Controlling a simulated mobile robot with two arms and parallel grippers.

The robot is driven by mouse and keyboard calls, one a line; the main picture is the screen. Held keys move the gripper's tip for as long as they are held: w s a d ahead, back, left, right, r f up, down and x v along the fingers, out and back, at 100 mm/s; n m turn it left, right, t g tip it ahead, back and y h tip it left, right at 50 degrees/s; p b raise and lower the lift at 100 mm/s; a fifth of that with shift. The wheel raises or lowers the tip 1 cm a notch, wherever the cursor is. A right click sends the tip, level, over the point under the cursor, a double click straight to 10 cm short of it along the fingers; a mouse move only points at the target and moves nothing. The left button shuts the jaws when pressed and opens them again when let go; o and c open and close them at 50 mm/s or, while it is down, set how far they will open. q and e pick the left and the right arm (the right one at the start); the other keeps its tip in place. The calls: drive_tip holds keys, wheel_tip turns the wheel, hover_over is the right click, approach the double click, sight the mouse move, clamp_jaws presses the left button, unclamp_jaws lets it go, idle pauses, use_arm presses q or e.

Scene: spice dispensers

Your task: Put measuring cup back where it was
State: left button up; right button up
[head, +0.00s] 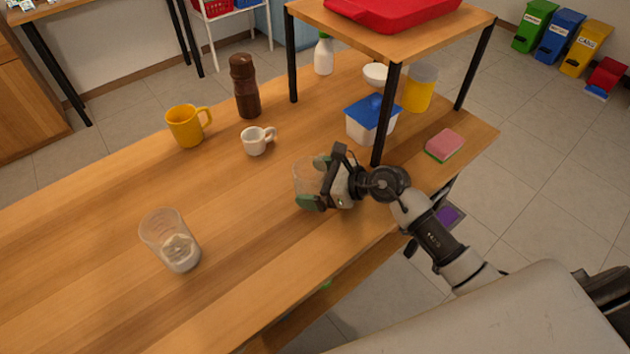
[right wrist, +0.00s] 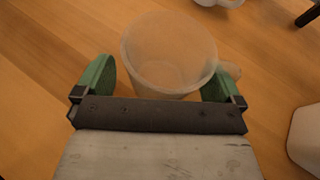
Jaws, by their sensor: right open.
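A clear, empty-looking measuring cup (head: 302,176) stands on the wooden table in front of my right gripper (head: 314,183). In the right wrist view the measuring cup (right wrist: 168,45) is upright, with a small handle at its right side. My right gripper (right wrist: 157,82) is open, with one green finger on each side of the cup's near part. Gaps show between the fingers and the cup wall. In the head view the gripper hides part of the cup. My left gripper is in neither view.
A clear glass (head: 171,240) with white contents stands at left. A white cup (head: 256,141), yellow mug (head: 185,126) and brown grinder (head: 244,86) stand behind. A blue-lidded container (head: 371,119), sponge (head: 444,145) and black shelf leg (head: 385,115) are near my right arm. The table's left is mostly clear.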

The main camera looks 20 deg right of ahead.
drive_tip(key=b+v, duration=0.1)
drive_tip(key=v, duration=1)
drive_tip(key=shift+f, duration=0.1)
drive_tip(key=shift+s+d+r, duration=0.3)
drive_tip(key=shift+s+d, duration=0.05)
drive_tip(key=shift+d, duration=0.05)
